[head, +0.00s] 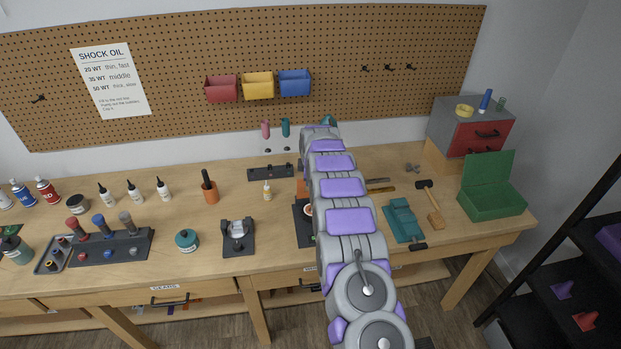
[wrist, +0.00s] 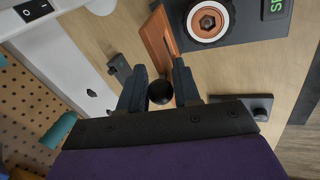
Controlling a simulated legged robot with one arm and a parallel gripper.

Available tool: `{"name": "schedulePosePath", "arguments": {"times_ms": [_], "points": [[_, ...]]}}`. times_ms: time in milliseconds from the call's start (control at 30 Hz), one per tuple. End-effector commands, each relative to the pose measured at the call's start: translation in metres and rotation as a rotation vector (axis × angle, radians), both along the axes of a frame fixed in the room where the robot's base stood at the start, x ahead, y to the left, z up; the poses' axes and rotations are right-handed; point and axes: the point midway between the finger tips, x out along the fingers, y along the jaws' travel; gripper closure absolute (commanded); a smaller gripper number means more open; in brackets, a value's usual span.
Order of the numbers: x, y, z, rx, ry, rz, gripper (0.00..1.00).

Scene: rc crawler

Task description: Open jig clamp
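The jig shows in the wrist view as a dark block (wrist: 247,22) with a white ring around a hex nut and a green-lit display. An orange bar (wrist: 157,40) stands beside the block and runs down between my fingertips. A black ball knob (wrist: 160,92) sits between the two fingers of my gripper (wrist: 160,75). The fingers stand apart on either side of the knob; firm contact is not clear. In the head view my arm hides my gripper and most of the jig; the jig's dark base (head: 302,228) and an orange part (head: 301,186) show at its left.
A black stand (head: 238,238) and a teal jar (head: 187,240) are left of the jig. A teal vise (head: 403,220), a mallet (head: 430,203) and a green box (head: 492,198) are to the right. A pegboard (head: 250,70) rises behind the bench.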

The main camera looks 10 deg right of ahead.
Motion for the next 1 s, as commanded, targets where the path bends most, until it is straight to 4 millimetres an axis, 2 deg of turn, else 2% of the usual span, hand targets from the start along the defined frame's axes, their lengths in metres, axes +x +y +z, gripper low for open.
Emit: {"name": "schedulePosePath", "arguments": {"times_ms": [33,167,533,767,1000], "points": [[0.000,0.000,0.000,0.000,0.001,0.000,0.63],[-0.002,0.000,0.000,0.000,0.001,0.001,0.51],[-0.004,0.000,0.006,0.000,0.002,0.000,0.51],[-0.014,-0.001,0.032,0.000,0.000,0.000,0.51],[-0.029,0.000,0.070,-0.001,0.001,0.002,0.51]]}}
